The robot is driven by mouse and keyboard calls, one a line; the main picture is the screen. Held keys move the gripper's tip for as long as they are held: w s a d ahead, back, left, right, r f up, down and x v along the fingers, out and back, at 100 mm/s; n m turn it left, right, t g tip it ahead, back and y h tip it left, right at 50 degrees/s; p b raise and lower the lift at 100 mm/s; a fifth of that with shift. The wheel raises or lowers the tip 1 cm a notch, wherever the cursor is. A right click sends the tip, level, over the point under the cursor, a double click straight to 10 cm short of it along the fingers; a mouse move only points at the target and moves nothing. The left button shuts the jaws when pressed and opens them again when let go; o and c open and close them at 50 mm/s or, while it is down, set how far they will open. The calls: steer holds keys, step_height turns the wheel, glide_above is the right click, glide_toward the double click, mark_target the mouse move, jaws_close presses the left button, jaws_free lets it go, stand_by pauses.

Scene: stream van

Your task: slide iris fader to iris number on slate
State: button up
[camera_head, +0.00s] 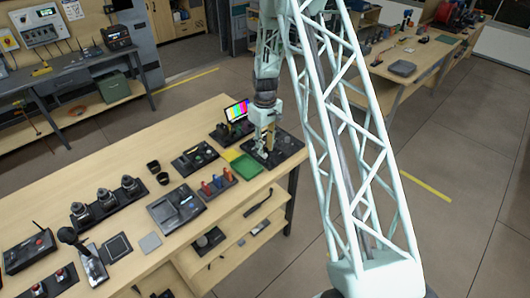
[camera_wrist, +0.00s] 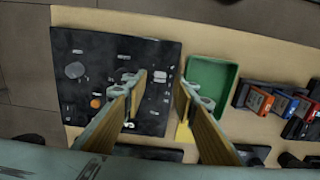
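A black control panel (camera_head: 288,146) lies at the right end of the long table, under my gripper (camera_head: 262,150). In the wrist view the panel (camera_wrist: 80,60) shows round knobs, an orange button (camera_wrist: 95,103), small pale controls and white markings. I cannot tell which control is the iris fader. My gripper (camera_wrist: 160,88) is open, its two fingers apart with nothing seen between them. Its left finger overlaps the panel; its right finger is by the panel's edge, next to the green tray. The fingers hide part of the panel. No readable iris number shows.
The green tray (camera_wrist: 212,60) lies beside the panel, with a yellow item (camera_wrist: 184,132) near it. Red and blue blocks (camera_wrist: 287,103) stand further right. A colour-bar screen (camera_head: 237,110) stands behind. Several other devices fill the table's left part.

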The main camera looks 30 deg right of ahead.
mark_target(265, 154)
steer(key=shift+f, duration=1.6)
jaws_close()
